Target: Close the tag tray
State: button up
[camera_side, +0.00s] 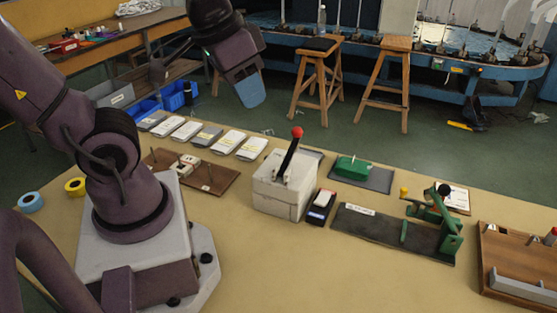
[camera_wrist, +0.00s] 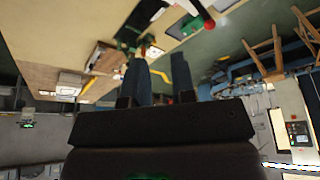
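No part is clearly marked as the tag tray, and I cannot tell for certain which thing it is. A small dark box with a white and red top (camera_side: 320,206) stands beside the white lever box. A shallow wooden tray (camera_side: 490,262) lies at the right edge of the side view, partly cut off. My gripper (camera_side: 251,92) is raised high behind the table, well apart from both. In the wrist view its two blue fingers (camera_wrist: 160,84) stand apart with nothing between them.
The white box (camera_side: 283,195) has an upright lever with a red knob (camera_side: 297,132). A green clamp (camera_side: 436,225) stands on a dark mat to its right. Several white packets (camera_side: 205,136) line the far edge. The near tabletop (camera_side: 330,275) is clear.

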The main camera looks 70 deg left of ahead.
jog(key=w+a, duration=0.2)
jog(key=w+a+f+n+g, duration=0.1)
jog(key=w, duration=0.1)
jog(key=w+a+f+n+g, duration=0.1)
jog(key=w+a, duration=0.1)
jog(key=shift+w+a, duration=0.3)
jog(key=shift+a, duration=0.05)
grip_shut()
jog(key=shift+w+a+f+n+g+h, duration=1.2)
jog(key=shift+w+a+f, duration=1.65)
jog(key=shift+a+f, duration=2.6)
jog(key=shift+w+a+f+n+g+h, duration=0.6)
jog(key=shift+w+a+f+n+g, duration=1.05)
jog(key=shift+w+a+f, duration=3.5)
jog(key=s+f, duration=0.6)
jog(key=s, duration=0.1)
jog(key=shift+s+a+f, duration=0.1)
jog(key=shift+a+f, duration=0.15)
jog(key=shift+a, duration=0.15)
jog(key=shift+s+d+r, duration=0.15)
jog(key=shift+s+d, duration=0.45)
jog(key=shift+d, duration=0.05)
jog(key=shift+s+d, duration=0.7)
